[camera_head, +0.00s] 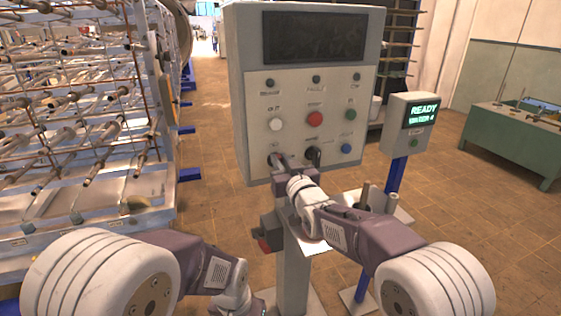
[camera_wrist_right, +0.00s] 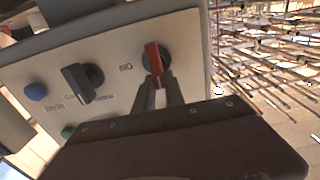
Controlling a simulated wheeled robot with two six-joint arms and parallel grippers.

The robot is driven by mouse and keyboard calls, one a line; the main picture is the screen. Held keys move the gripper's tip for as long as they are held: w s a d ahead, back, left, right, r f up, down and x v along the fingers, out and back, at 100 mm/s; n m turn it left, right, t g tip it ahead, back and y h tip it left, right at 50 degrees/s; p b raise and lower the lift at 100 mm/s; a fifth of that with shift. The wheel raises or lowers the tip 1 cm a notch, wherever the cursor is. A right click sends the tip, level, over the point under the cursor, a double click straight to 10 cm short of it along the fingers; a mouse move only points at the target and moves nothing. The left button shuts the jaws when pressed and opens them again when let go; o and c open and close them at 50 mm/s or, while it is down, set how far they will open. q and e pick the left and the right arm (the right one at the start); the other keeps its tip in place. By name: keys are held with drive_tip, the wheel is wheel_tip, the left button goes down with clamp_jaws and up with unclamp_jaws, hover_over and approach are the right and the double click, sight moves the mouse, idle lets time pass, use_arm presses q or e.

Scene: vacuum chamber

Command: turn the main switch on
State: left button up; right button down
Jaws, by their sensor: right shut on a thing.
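The control panel (camera_head: 308,95) is a pale box on a post, with a dark screen, lamps, buttons and a row of switches at the bottom. The red-handled switch (camera_wrist_right: 152,57), beside an "ON" label, shows in the right wrist view. My right gripper (camera_wrist_right: 157,88) is shut on its red handle, one finger on each side. In the head view my right gripper (camera_head: 280,162) reaches the panel's lower left, and its fingers largely hide that switch. My left arm comes in low at the left; its gripper is cut off at the bottom edge, so its fingers do not show.
A black rotary switch (camera_head: 313,154) is just right of my right gripper. A blue button (camera_head: 346,148) is further right. A small box reading "READY" (camera_head: 410,122) stands on a blue post. A large rack (camera_head: 80,110) fills the left. Brown floor is open behind.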

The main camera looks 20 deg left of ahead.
drive_tip(key=shift+w+d+f+m+b, duration=0.2)
drive_tip(key=shift+d+f+m+b, duration=0.15)
drive_tip(key=shift+m, duration=2.65)
drive_tip(key=shift+w+d+f+m+b, duration=0.15)
drive_tip(key=shift+w+d+f+m, duration=0.25)
drive_tip(key=shift+m, duration=2.6)
drive_tip(key=shift+w+d+f+m+b, duration=0.1)
drive_tip(key=shift+d+f+m+b, duration=0.3)
drive_tip(key=shift+m, duration=2.6)
drive_tip(key=shift+a+f, duration=0.1)
drive_tip(key=shift+a, duration=0.1)
drive_tip(key=c, duration=1.4)
unclamp_jaws()
